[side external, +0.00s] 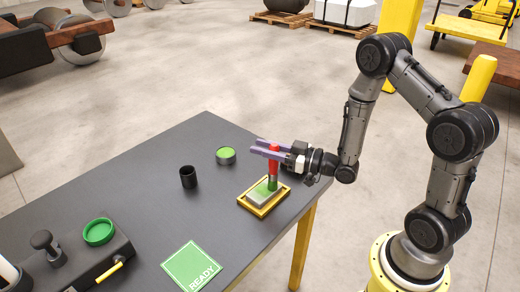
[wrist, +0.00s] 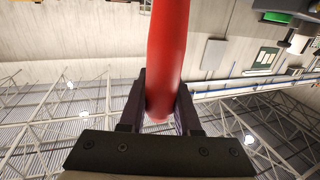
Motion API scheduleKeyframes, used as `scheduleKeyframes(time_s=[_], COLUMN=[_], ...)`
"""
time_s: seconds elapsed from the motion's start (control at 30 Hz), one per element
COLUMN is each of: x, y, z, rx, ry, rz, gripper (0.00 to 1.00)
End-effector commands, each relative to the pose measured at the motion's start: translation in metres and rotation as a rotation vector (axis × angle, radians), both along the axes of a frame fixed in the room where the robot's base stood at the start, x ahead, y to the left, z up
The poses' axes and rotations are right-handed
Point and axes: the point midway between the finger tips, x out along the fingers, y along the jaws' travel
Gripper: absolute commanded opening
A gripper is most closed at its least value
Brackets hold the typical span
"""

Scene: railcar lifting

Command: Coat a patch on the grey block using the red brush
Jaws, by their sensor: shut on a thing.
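The red brush (side external: 273,168) stands roughly upright, held in the purple fingers of my gripper (side external: 270,150). Its green lower end (side external: 272,184) is at the top of the grey block (side external: 260,198); I cannot tell for certain whether it touches. Green shows on the block's top around the brush end, but how far it spreads is too small to tell. The block sits in a yellow frame (side external: 248,208) on the table. In the wrist view, the red brush handle (wrist: 165,60) runs up between the fingers of my gripper (wrist: 160,105); the block is out of that view.
On the dark table (side external: 150,190) stand an open green-topped tin (side external: 226,155) and a black cup (side external: 188,177), left of the block. A green READY card (side external: 193,266) lies near the front edge. A dark tray (side external: 75,262) with a green ring (side external: 99,231) is at left.

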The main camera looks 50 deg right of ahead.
Motion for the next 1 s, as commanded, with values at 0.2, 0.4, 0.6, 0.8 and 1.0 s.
scheduleKeyframes(time_s=[0.2,0.4,0.6,0.8,1.0], x=[0.021,0.035,0.033,0.034,0.034], y=[0.001,0.000,0.000,0.000,0.000], z=[0.000,0.004,0.030,0.049,0.066], rx=[0.000,0.000,-0.001,-0.001,-0.001], ry=[0.001,-0.001,-0.001,-0.003,-0.003], rz=[0.002,0.001,0.001,0.001,0.001], gripper=[0.00,0.00,0.00,0.00,0.00])
